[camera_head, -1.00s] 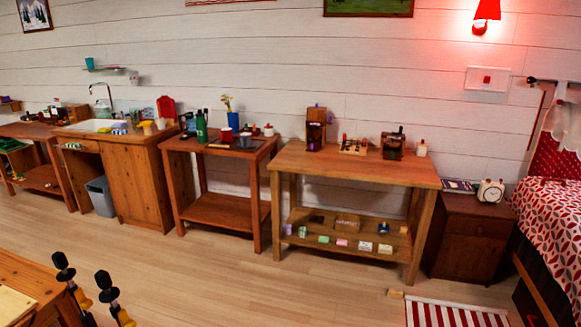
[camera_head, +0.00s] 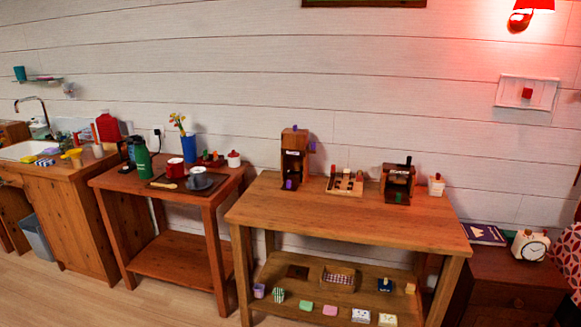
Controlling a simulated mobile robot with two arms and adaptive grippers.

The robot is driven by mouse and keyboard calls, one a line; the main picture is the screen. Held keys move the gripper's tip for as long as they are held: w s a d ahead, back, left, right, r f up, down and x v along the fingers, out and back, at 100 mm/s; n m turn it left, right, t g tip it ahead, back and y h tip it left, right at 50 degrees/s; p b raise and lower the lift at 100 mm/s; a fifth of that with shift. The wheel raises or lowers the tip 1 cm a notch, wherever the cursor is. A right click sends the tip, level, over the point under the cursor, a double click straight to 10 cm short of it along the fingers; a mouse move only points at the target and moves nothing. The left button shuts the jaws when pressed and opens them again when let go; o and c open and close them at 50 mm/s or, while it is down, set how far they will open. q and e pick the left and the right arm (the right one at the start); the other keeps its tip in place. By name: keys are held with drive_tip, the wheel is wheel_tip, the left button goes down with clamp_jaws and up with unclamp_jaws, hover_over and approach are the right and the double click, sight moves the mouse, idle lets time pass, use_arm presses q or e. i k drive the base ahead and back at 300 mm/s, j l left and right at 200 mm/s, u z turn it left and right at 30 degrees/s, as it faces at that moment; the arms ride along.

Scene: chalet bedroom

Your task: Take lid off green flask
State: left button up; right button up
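The green flask (camera_head: 142,159) stands upright near the left edge of the smaller wooden table (camera_head: 222,188), with a dark top that looks like its lid (camera_head: 138,142). A dark item stands close behind it on its left. A tray (camera_head: 207,187) with a dark cup (camera_head: 198,177) and a wooden spoon lies to its right. Neither of my grippers shows in the head view now, and the flask is some distance away.
A red mug (camera_head: 175,168) and a blue vase with flowers (camera_head: 189,148) stand close to the flask. The larger wooden table (camera_head: 350,216) is to the right, with a counter and sink (camera_head: 25,149) to the left. Floor shows in front of the small table.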

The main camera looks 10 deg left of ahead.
sight(139, 140)
drive_tip(key=i+j+u, duration=0.2)
drive_tip(key=i+u, duration=1.05)
drive_tip(key=i+l+u, duration=0.25)
drive_tip(key=i+u, duration=0.2)
drive_tip(key=k, duration=0.05)
